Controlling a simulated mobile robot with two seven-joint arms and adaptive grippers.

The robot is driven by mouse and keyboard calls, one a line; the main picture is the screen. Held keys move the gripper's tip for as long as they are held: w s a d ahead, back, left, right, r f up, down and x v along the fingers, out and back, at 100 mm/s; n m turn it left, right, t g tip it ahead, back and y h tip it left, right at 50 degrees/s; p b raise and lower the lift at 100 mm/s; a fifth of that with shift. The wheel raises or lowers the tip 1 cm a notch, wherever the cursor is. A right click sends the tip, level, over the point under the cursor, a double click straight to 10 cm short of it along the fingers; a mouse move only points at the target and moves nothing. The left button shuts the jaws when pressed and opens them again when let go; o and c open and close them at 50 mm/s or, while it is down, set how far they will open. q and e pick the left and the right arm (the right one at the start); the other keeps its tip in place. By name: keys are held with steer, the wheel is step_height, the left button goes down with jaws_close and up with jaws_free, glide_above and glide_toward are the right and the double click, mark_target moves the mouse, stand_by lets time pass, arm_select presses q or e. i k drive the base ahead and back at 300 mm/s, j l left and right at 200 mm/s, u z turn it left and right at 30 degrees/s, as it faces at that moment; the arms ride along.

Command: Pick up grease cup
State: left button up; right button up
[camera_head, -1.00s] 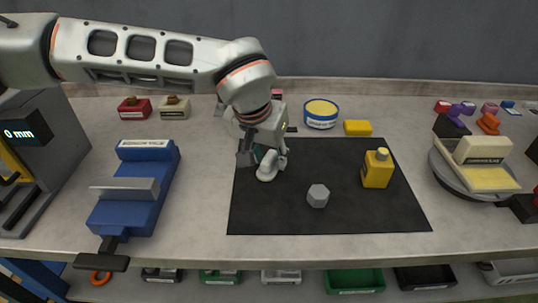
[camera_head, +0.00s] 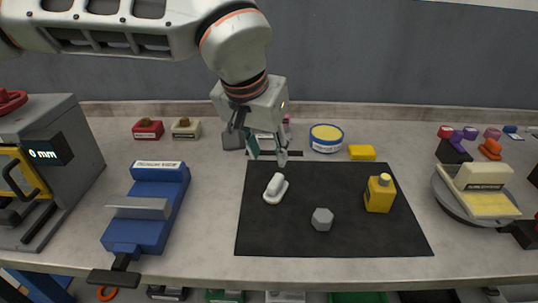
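No label that I can read names the grease cup. On the black mat (camera_head: 290,235) lie a white part with an upright rounded stub (camera_head: 275,188), a grey hexagonal piece (camera_head: 322,219) and a yellow bottle (camera_head: 379,193). A round tin with a blue rim and yellow top (camera_head: 326,138) stands behind the mat. My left gripper (camera_head: 267,154) points down above the mat's back left part, just behind and above the white part. Its fingers are apart with nothing seen between them. It hides some small items at the back. My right gripper is out of view.
A blue vice (camera_head: 150,205) stands left of the mat, beside a grey machine reading 0 mm (camera_head: 45,155). A yellow block (camera_head: 362,153) lies by the tin. A round plate (camera_head: 445,196) bearing a cream block stands at right. The mat's front is clear.

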mark_target(380, 193)
steer(key=k, duration=1)
